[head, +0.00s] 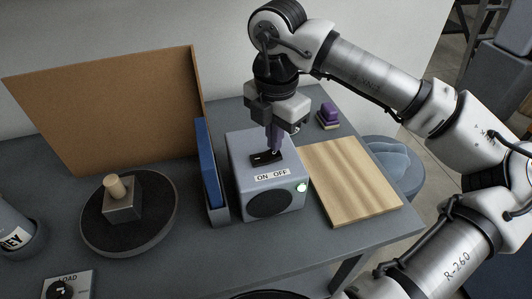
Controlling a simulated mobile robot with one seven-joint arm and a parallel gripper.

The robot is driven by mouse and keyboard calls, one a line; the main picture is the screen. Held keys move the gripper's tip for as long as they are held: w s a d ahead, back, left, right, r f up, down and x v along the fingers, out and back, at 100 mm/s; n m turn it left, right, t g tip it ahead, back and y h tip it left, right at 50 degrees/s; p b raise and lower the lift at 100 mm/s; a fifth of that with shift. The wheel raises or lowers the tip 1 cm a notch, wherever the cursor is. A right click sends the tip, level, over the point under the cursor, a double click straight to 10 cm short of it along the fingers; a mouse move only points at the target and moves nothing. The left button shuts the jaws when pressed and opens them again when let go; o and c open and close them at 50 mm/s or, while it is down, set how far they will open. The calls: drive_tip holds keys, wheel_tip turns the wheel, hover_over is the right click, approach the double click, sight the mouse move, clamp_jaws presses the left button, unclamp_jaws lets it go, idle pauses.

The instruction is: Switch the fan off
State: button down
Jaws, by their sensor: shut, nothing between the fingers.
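The fan unit (247,183) is a grey box on the table, with a dark round grille on its front. A black rocker switch (259,159) sits on its top, above a label (272,174) that reads ON on the left and OFF on the right. A small green light (302,187) glows at the front right. My gripper (274,151) points down with its fingers shut and empty, right at the switch's right, OFF-side end. I cannot tell whether the fingertips touch the switch. The fingers hide part of the switch.
A blue panel (207,165) stands in a holder close to the fan's left. A wooden board (350,182) lies to its right, with a purple block (328,112) behind. A round tray (157,240) bears a block with a peg. A tall brown panel (110,110) stands behind.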

drive_tip(key=shift+f+b, duration=0.9)
drive_tip(key=shift+f, duration=0.05)
idle(0.4)
drive_tip(key=shift+r+p, duration=1.8)
drive_tip(key=shift+r, duration=1.8)
